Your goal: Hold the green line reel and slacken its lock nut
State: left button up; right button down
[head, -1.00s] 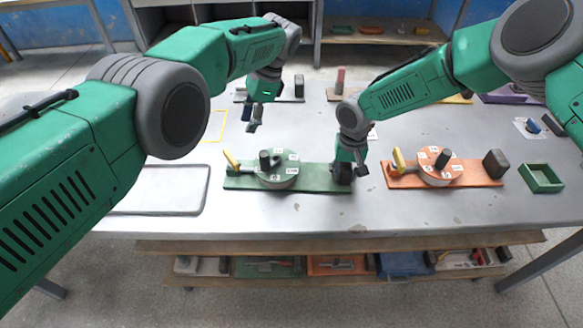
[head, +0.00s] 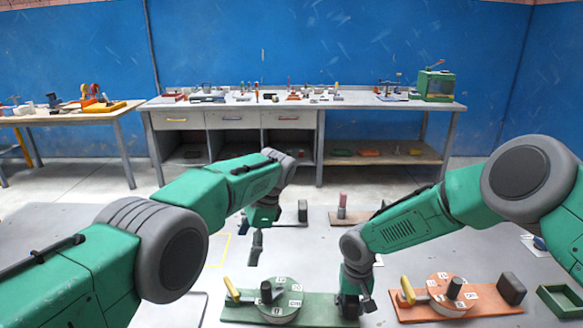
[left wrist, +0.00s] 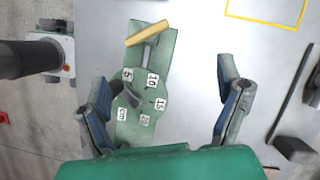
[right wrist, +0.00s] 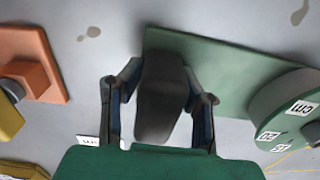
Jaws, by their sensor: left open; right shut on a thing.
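The green line reel is a round drum (head: 284,290) with white number tags on a green board (head: 320,312). A yellow-handled lever (head: 232,290) stands on its left, a dark upright knob (head: 266,292) on the drum. My left gripper (head: 256,248) is open and empty, above and behind the reel. In the left wrist view its spread fingers (left wrist: 165,95) flank the board (left wrist: 165,50); drum and knob (left wrist: 131,98) show between them, apart from both fingers. My right gripper (head: 355,300) is shut on the dark grip block (right wrist: 160,95) at the board's right end.
An orange reel (head: 442,292) on its own board stands right of the green one, with a small green tray (head: 563,303) beyond. A yellow outline (head: 218,252) marks the table behind left. A cluttered back bench (head: 300,103) stands against the blue wall.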

pick_arm(q)
jog(key=w+a+f+h, duration=0.1)
jog(key=w+a, duration=0.1)
jog(key=a, duration=0.3)
jog(key=n+t+h, duration=0.3)
jog(key=t+h, duration=0.1)
jog(key=h, duration=0.3)
send_near(230, 285)
jog(key=x, duration=1)
jog(key=shift+w+f, duration=0.1)
jog(key=c, duration=1.2)
jog(key=shift+o, duration=0.2)
